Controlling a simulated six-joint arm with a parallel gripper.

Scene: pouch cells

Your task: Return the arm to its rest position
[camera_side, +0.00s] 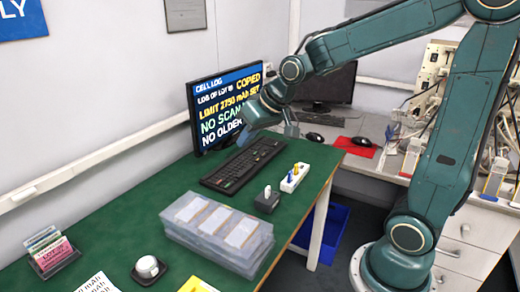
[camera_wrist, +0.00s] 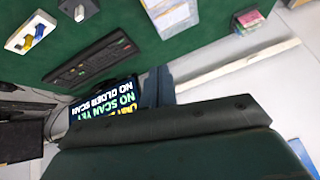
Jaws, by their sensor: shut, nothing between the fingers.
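My gripper (camera_wrist: 157,78) shows in the wrist view as two blue-grey fingers pressed together, with nothing between them. In the side view, the end of my arm hangs in the air in front of the monitor (camera_side: 210,112), covering part of its right side. The fingertips are hard to make out there. The monitor also shows upside down beside my fingers in the wrist view (camera_wrist: 100,105). The green bench (camera_side: 130,225) lies below my arm. The rest position is not marked in either view.
A black keyboard (camera_side: 243,165) lies before the monitor. Nearer stand a white holder with coloured pieces (camera_side: 295,178), a dark block (camera_side: 267,201) and clear trays with pale pouches (camera_side: 216,232). Cards (camera_side: 50,250) and a white round piece (camera_side: 147,267) are front left. A blue bin (camera_side: 325,232) is below.

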